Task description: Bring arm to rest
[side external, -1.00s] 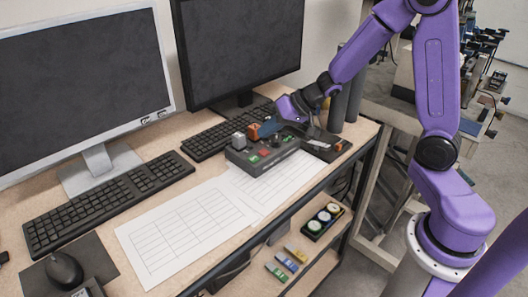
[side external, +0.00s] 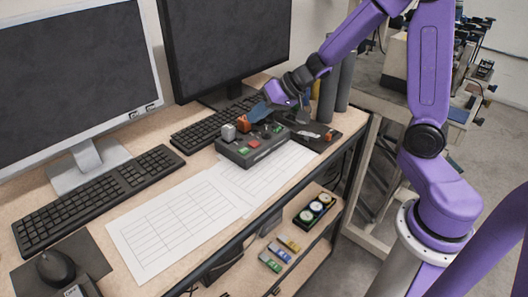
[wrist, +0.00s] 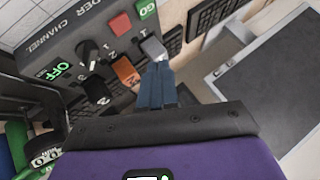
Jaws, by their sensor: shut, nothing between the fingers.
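A dark control box (side external: 249,154) sits on the desk. It carries a grey lever (side external: 228,131) and an orange lever (side external: 243,124). In the wrist view I see the grey lever (wrist: 153,48), the orange lever (wrist: 125,72), a black knob (wrist: 92,52), a red button (wrist: 121,23) and a green GO button (wrist: 148,8). My gripper (side external: 257,112) is above the back of the box, beside the orange lever. Its blue fingers (wrist: 156,72) are shut and empty, pointing towards the grey lever. I cannot tell whether they touch it.
Two monitors (side external: 225,45) and keyboards (side external: 100,195) stand to the left and behind. Paper sheets (side external: 175,225) lie in front of the box. Dark cylinders (side external: 327,95) stand right of my gripper. A lower shelf holds a dial panel (side external: 314,210) and small coloured blocks (side external: 280,252).

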